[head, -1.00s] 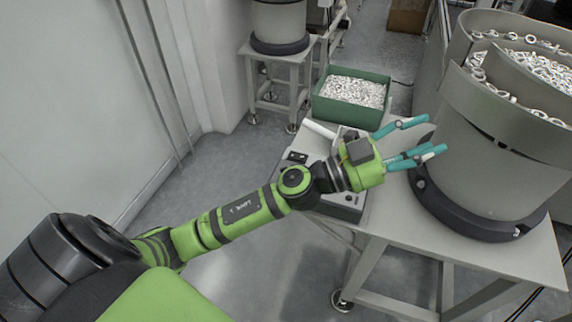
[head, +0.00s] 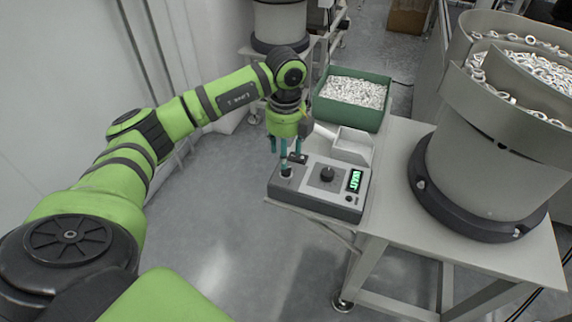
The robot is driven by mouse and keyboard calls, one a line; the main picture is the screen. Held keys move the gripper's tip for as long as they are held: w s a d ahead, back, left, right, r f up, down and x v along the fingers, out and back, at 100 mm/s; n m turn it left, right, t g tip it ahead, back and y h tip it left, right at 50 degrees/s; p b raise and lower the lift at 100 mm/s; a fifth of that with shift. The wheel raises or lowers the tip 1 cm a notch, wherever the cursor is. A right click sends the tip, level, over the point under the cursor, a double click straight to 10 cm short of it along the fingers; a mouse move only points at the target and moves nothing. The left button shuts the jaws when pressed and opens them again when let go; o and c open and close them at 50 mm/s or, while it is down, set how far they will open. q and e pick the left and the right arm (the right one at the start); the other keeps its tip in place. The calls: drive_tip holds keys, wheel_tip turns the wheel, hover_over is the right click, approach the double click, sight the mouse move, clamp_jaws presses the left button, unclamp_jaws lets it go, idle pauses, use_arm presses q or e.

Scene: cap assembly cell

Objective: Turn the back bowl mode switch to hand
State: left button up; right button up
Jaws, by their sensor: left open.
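A grey control box (head: 319,188) sits on the left part of the table. It has a black round knob (head: 327,174) in the middle, a lit green display (head: 354,181) on the right and a small dark switch (head: 286,172) at its left end. A black part (head: 297,158) shows behind that switch. I cannot read any mode labels. My left gripper (head: 285,158) points down over the box's left end with its teal fingers open. One fingertip is close above the small switch; I cannot tell if it touches. My right gripper is not in view.
A large grey bowl feeder (head: 480,170) full of white rings stands right on the table (head: 415,225). A green crate (head: 350,117) of white parts and a pale open tray (head: 352,146) lie behind the box. Another bowl (head: 280,22) stands further back.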

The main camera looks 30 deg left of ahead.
sight(286, 171)
use_arm(q)
wheel_tip(286, 171, down, 6)
drive_tip(key=shift+d+r+p, duration=0.1)
drive_tip(key=shift+r+p, duration=0.05)
drive_tip(key=shift+p, duration=0.2)
clamp_jaws()
